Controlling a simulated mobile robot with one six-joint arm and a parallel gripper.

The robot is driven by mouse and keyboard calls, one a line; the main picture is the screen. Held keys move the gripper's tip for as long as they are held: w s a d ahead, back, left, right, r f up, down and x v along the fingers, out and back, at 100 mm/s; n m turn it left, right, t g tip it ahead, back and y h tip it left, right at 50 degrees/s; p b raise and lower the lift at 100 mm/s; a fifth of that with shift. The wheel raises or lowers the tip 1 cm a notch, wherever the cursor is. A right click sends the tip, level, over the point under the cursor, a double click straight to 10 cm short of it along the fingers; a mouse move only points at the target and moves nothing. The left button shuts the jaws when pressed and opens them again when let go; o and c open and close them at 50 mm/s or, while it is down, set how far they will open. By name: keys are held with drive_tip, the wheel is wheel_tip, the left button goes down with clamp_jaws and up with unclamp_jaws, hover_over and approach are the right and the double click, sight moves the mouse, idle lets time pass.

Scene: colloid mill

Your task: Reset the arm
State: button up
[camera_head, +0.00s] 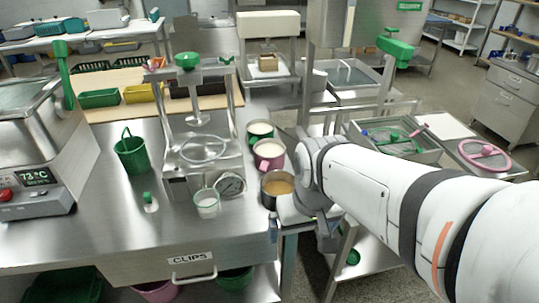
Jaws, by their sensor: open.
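My white arm reaches in from the lower right, and its wrist (318,170) is beside the right edge of the steel bench (95,225). My gripper (328,238) shows as a small grey part below the wrist, partly hidden by the arm. It is open, and I see nothing held in it. Right beside the wrist stand a pot of brown liquid (277,190), a pink-handled pot (268,155) and a green-rimmed pot (260,131), all upright on the bench edge.
A steel press-like stand (190,175) with a gauge and a small white-filled cup (207,203) are left of the pots. A machine with a display (35,175) fills the far left. Trays (395,140) and a pink-rimmed pan (484,155) lie behind the arm.

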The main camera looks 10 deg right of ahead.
wheel_tip(320, 180, up, 9)
drive_tip(key=p, duration=0.8)
drive_tip(key=shift+s+f, duration=0.15)
drive_tip(key=shift+f, duration=0.05)
